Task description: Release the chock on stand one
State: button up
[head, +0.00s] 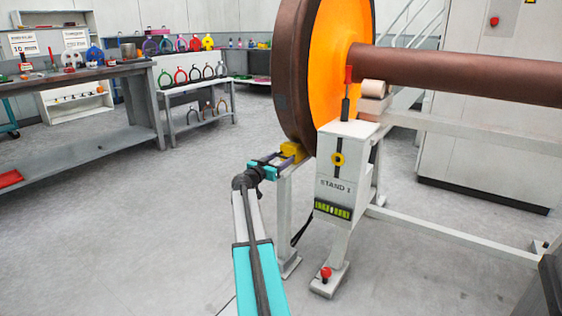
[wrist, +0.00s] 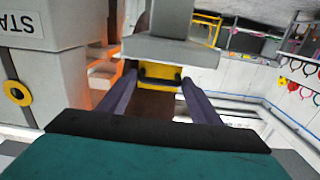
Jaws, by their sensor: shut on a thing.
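The yellow chock (head: 292,150) sits against the lower rim of the big brown wheel (head: 297,70), on a narrow support beside stand one (head: 345,190). In the wrist view the chock (wrist: 160,72) lies between my two dark fingertips. My gripper (head: 283,161) reaches it from the lower left and is shut on it; the gripper also shows in the wrist view (wrist: 157,84). The wheel hides part of the chock's far side. Stand one carries a red-tipped lever (head: 348,88) on top and a yellow ring (head: 338,159) on its face.
The brown axle (head: 460,75) runs right from the wheel's orange face. A white rail (head: 460,235) extends right from the stand, and a red knob (head: 326,273) is on its foot. A workbench (head: 80,75) and a shelf rack (head: 195,90) stand at left. Floor between is clear.

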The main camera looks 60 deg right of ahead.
jog(key=shift+s+a+f+b, duration=0.1)
jog(key=shift+a+b, duration=0.8)
jog(key=shift+a, duration=0.5)
jog(key=shift+s+a+b, duration=0.1)
jog(key=shift+a+b, duration=0.75)
jog(key=shift+a, duration=0.55)
jog(key=o, duration=1.2)
jog(key=shift+w, duration=0.1)
jog(key=shift+a, duration=0.15)
jog(key=a+p, duration=0.3)
jog(key=a, duration=1)
jog(key=shift+a, duration=0.3)
jog(key=shift+w+p, duration=0.1)
jog(key=shift+p, duration=0.2)
